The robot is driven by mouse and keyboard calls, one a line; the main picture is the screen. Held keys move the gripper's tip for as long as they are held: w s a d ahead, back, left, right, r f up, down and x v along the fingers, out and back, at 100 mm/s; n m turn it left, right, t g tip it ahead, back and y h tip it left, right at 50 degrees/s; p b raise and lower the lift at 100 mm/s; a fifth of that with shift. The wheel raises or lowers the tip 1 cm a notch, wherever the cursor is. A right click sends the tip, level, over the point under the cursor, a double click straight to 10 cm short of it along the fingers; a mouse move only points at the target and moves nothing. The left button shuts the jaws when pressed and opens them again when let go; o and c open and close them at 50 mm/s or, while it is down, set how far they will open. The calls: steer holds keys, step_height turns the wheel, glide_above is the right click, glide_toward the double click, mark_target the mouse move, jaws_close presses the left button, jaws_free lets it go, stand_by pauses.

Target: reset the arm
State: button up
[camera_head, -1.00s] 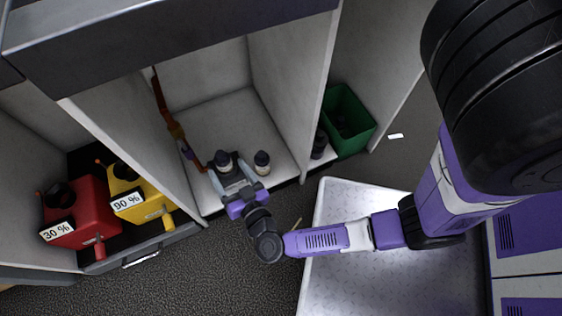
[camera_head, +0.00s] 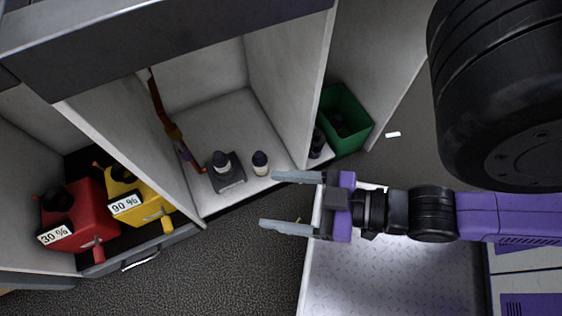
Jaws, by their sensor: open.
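My gripper (camera_head: 278,201) is open and empty. Its two grey fingers point left, in front of the shelf compartment and over the floor. My purple and black arm reaches in from the right, above the metal plate. A dark-capped bottle (camera_head: 220,160) stands on a small grey base (camera_head: 229,178) in the middle compartment. A second dark-capped bottle (camera_head: 260,165) stands to its right, on the compartment floor. The gripper is apart from both bottles.
A red container marked 30 % (camera_head: 78,222) and a yellow one marked 90 % (camera_head: 138,197) stand in the left compartment. An orange-red tool (camera_head: 172,130) leans in the middle one. A green bin (camera_head: 345,122) stands right. The metal plate (camera_head: 350,285) lies below my arm.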

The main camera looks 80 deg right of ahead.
step_height(320, 180, up, 29)
steer(key=p, duration=2.9)
